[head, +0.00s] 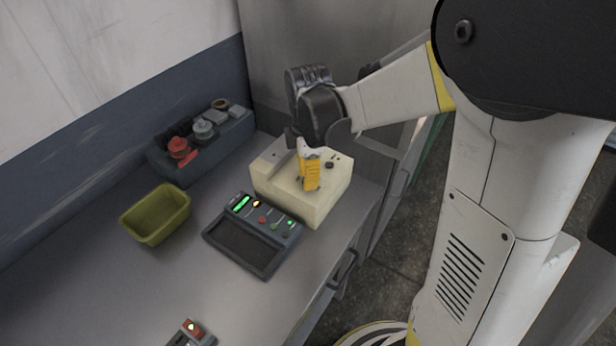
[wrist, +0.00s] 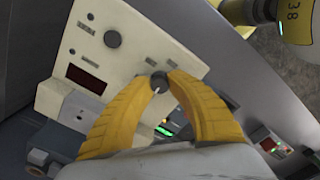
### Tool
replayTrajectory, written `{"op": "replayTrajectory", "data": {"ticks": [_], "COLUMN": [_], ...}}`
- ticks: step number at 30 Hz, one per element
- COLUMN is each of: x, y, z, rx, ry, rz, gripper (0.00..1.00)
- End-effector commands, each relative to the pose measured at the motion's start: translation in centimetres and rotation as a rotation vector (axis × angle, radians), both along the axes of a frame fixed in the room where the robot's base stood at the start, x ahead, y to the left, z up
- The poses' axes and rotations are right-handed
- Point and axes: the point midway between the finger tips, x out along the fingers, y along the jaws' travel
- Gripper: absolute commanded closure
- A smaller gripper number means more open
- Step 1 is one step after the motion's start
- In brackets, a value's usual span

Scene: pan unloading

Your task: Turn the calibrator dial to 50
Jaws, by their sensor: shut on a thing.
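The calibrator (head: 332,204) is a cream box on the bench, in the head view below my gripper. Its panel also fills the upper left of the wrist view (wrist: 140,55). A small dark round dial (wrist: 159,79) with a pale pointer mark sits near the panel's edge. My gripper (head: 310,188) points down at the top of the box. In the wrist view its yellow fingers (wrist: 160,83) are closed on the dial from both sides. The fingers hide part of the dial, and I cannot read its number. In the head view the fingers hide the dial.
A second dark knob (wrist: 112,39) and a dark red display (wrist: 86,78) are on the panel. A grey device with lit buttons (head: 252,235) stands just left of the calibrator. An olive bin (head: 156,230) and a dark tray of parts (head: 205,145) are farther left.

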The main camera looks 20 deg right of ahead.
Motion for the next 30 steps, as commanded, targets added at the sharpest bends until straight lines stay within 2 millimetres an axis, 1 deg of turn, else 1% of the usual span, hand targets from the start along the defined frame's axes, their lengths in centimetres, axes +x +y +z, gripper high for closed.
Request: {"op": "replayTrajectory", "data": {"ticks": [9,10,11,12,20,23,26,29,30], "x": [0.0,-0.1,-0.1,0.0,0.0,0.0,0.0,-0.1,0.0], "y": [0.0,0.0,0.0,0.0,0.0,0.0,0.0,0.0,0.0], "z": [-0.1,-0.1,-0.1,-0.1,0.0,0.3,1.5,3.5,4.4], "rx": [0.0,0.0,0.0,0.0,0.0,0.0,0.0,0.0,0.0], "ry": [0.001,0.001,0.001,0.001,0.0,0.0,0.0,0.0,0.0], "rz": [0.001,0.001,0.001,0.001,0.0,0.0,0.0,0.0,0.0], "gripper": [1.0,0.75,0.66,0.53,0.53,0.53,0.53,0.53,0.53]}}
